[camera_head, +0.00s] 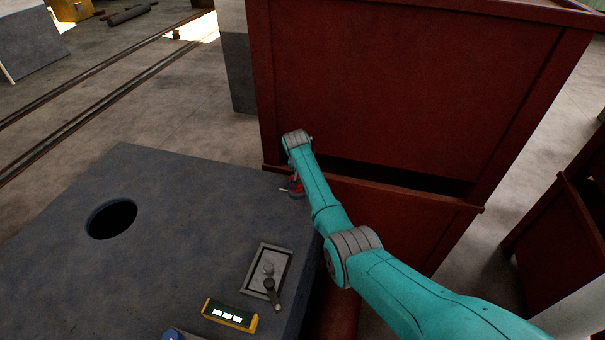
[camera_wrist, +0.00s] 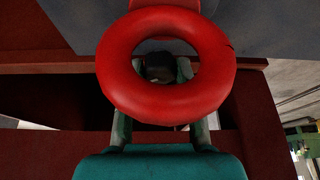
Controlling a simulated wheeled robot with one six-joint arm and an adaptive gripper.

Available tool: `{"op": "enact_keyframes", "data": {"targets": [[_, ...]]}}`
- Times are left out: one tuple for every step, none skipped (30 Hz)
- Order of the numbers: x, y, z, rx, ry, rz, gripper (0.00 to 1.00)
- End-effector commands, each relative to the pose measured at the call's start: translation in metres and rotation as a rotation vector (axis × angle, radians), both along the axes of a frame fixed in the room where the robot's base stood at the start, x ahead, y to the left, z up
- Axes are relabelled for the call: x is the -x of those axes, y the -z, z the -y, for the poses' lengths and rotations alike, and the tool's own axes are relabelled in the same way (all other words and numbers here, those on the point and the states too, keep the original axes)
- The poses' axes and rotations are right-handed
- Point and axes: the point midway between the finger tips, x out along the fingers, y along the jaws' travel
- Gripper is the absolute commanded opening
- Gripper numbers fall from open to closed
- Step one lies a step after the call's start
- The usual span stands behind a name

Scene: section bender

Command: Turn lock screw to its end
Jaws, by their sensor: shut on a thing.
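The lock screw shows as a red ring-shaped head (camera_wrist: 115,65) that fills the upper middle of the wrist view. It also shows as a small red part (camera_head: 298,186) at the right edge of the grey machine top in the head view. My gripper (camera_wrist: 160,70) is at this red part and shut on it. Its fingers run up behind the lower rim of the ring, and dark fingertips show through the hole. The exact contact is partly hidden by the ring. The screw's shaft and thread cannot be made out.
The grey machine top (camera_head: 180,225) has a round hole (camera_head: 112,219), a plate with a small lever (camera_head: 268,277), and a yellow-edged display (camera_head: 230,315). A large dark red cabinet (camera_head: 400,90) stands close behind my wrist. Open floor (camera_head: 140,95) lies at the back left.

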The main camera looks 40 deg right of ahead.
Motion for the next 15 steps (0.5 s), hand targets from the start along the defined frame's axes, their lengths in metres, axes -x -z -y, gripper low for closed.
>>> {"op": "enact_keyframes", "data": {"targets": [[0.0003, 0.0007, -0.0003, -0.002, 0.006, -0.001, 0.0], [0.0003, 0.0007, -0.0003, -0.002, 0.009, -0.001, 0.0], [0.0003, 0.0007, -0.0003, -0.002, 0.012, -0.001, 0.0], [0.0003, 0.0007, -0.0003, -0.001, 0.013, -0.001, 0.0], [0.0003, 0.0007, -0.0003, -0.001, 0.013, -0.001, 0.0], [0.0003, 0.0007, -0.0003, -0.002, 0.014, -0.001, 0.0], [0.0003, 0.0007, -0.0003, -0.002, 0.014, -0.001, 0.0], [0.0003, 0.0007, -0.0003, -0.002, 0.014, -0.001, 0.0], [0.0004, 0.0008, -0.0004, -0.001, 0.013, -0.001, 0.0], [0.0004, 0.0008, -0.0004, -0.001, 0.013, -0.001, 0.0], [0.0004, 0.0008, -0.0004, -0.001, 0.013, -0.001, 0.0], [0.0004, 0.0008, -0.0004, -0.001, 0.013, -0.001, 0.0], [0.0003, 0.0009, -0.0004, -0.001, 0.013, -0.001, 0.0], [0.0004, 0.0008, -0.0004, -0.001, 0.013, -0.001, 0.37], [0.0004, 0.0008, -0.0004, -0.001, 0.013, -0.001, 0.47]]}}
